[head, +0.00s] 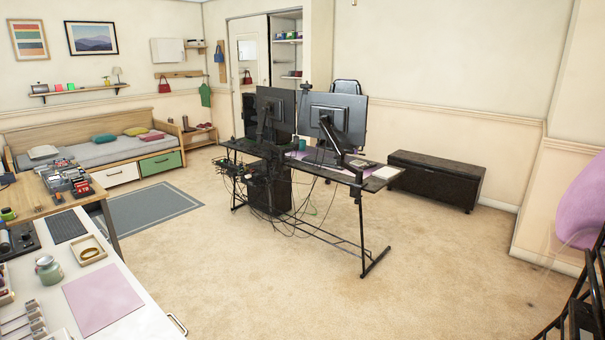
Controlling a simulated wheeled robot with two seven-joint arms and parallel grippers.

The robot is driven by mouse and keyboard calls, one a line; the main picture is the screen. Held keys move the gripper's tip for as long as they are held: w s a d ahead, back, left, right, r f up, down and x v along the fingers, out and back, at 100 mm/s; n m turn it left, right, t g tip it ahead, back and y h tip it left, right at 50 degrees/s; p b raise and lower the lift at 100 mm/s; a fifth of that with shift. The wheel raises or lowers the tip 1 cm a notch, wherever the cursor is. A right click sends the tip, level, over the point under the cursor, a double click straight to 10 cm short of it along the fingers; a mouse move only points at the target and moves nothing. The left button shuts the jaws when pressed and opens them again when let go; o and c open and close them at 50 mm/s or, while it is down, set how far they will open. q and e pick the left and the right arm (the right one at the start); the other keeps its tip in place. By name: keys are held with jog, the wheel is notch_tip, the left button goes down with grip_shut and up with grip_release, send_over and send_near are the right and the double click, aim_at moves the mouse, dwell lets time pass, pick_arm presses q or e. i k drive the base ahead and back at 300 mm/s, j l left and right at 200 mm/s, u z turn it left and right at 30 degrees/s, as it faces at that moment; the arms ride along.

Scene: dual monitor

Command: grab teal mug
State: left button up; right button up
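A small teal shape (311,155) shows on the black desk (345,174) in the middle of the room, near the bases of the two monitors. It may be the teal mug, but it is too small and too covered to tell. The left monitor (276,108) and right monitor (345,112) turn their backs to me, with black arms and cables in front of the desktop. Neither of my grippers is in view.
Loose cables hang under the desk. A white worktop (140,325) with a pink mat (102,301) and a greenish jar (48,268) stands at the lower left. Open carpet (240,275) lies before the desk. A dark chest (435,180) stands behind it.

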aim_at(303, 145)
jog(key=i+l+z, duration=0.35)
jog(key=i, duration=0.4)
jog(key=i+l+z, duration=0.15)
jog(key=i+z, duration=0.25)
jog(key=i, duration=0.35)
jog(key=i+j+z, duration=0.1)
jog(key=i+z, duration=0.25)
jog(key=i, duration=0.4)
jog(key=i+l, duration=0.15)
jog(key=i, duration=2.15)
jog(key=i+l+z, duration=0.1)
jog(key=i, duration=2.2)
jog(key=i+j+u, duration=0.1)
jog(key=i+u, duration=0.55)
jog(key=u, duration=0.15)
jog(key=i+u, duration=0.35)
jog(key=i+l+u, duration=0.2)
jog(key=u, duration=0.2)
jog(key=i+j+u, duration=0.2)
jog(key=i+u, duration=0.15)
jog(key=u, duration=0.15)
jog(key=i+j+u, duration=0.1)
jog(key=i+u, duration=0.6)
jog(key=u, duration=0.25)
jog(key=i+l+u, duration=0.25)
jog(key=u, duration=0.25)
jog(key=i+l+u, duration=0.35)
jog(key=u, duration=0.15)
jog(key=i+l+u, duration=0.25)
jog(key=l+u, duration=0.2)
